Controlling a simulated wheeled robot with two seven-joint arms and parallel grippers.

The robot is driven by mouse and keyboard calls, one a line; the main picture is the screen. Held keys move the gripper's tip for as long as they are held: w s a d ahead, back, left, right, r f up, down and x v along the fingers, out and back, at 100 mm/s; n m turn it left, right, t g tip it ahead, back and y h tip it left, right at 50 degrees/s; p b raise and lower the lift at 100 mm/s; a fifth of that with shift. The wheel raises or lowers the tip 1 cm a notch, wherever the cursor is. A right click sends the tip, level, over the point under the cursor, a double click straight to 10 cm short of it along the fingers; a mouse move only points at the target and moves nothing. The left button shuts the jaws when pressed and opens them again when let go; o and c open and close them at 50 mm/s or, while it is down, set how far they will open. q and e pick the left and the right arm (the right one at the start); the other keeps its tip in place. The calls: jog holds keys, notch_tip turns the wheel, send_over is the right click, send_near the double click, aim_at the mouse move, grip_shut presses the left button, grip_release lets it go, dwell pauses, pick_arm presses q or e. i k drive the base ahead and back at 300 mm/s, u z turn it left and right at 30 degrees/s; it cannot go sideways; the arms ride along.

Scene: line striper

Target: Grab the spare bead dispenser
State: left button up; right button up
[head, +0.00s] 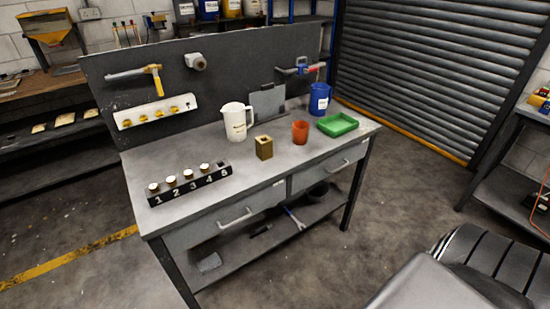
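I cannot tell for sure which thing is the spare bead dispenser; no label reads so. A black rack (190,184) numbered 1 to 5 lies at the left of the bench top. A yellow hopper-like device (48,28) stands on the shelf at the far left. A small pale fitting (196,61) and a yellow-handled tool (154,78) are on the bench's back panel.
The grey bench (265,185) carries a white jug (235,122), a brass-coloured block (264,148), an orange cup (300,131), a green tray (337,125) and a blue container (319,100). Its front middle is clear. A roller shutter (435,70) stands behind right.

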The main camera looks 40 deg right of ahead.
aim_at(264, 143)
jog(key=z, duration=0.05)
jog(key=k, duration=0.1)
jog(key=z, duration=2.75)
jog(key=i, duration=2.25)
jog(key=u, duration=1.5)
